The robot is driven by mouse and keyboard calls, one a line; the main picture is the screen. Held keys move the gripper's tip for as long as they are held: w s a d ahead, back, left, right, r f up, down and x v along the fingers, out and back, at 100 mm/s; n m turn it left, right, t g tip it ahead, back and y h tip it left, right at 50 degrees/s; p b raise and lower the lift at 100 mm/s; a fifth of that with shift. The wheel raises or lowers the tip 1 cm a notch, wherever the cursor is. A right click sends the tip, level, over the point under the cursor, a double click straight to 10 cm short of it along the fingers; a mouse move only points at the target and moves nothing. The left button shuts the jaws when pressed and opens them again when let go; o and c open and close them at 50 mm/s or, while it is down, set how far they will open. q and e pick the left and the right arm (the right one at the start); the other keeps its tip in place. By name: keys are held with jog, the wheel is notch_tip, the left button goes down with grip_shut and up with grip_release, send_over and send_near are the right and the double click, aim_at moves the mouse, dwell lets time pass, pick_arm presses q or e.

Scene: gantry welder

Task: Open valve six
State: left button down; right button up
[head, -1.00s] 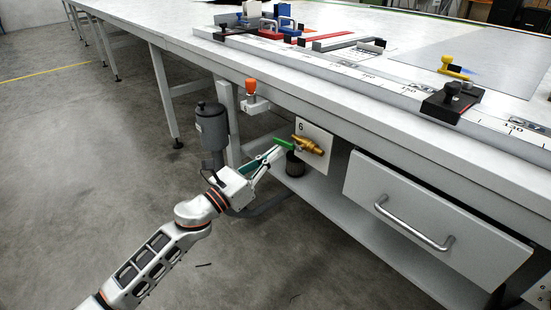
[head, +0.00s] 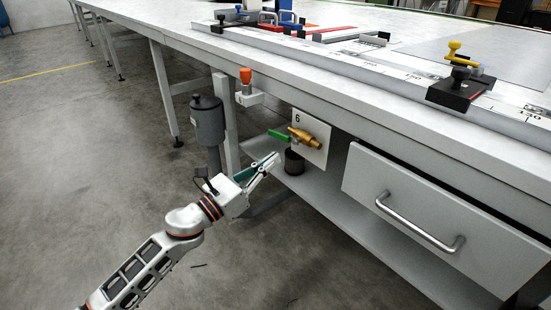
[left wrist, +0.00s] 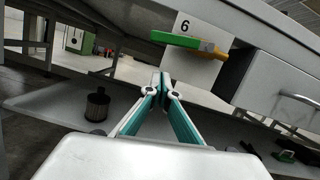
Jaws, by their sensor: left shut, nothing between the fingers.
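Valve six has a brass body (head: 305,138) on a white plate marked 6 (head: 314,155), under the bench's front edge. Its green handle (head: 280,136) points left from the body. In the left wrist view the green handle (left wrist: 175,39) lies at the upper middle, with the brass body (left wrist: 212,49) at its right end. My left gripper (head: 276,158) is shut and empty, a little below the handle and apart from it. In the wrist view its fingertips (left wrist: 161,88) meet below the handle. My right gripper is not in view.
A grey canister (head: 209,124) and an orange-topped knob (head: 246,76) are left of the valve. A dark cylinder (head: 294,162) stands on the lower shelf. A drawer with a metal handle (head: 420,226) is to the right. The floor in front is clear.

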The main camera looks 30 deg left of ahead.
pick_arm(q)
jog(key=v, duration=1)
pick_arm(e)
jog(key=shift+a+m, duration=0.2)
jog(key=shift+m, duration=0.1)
pick_arm(q)
jog(key=shift+r, duration=0.1)
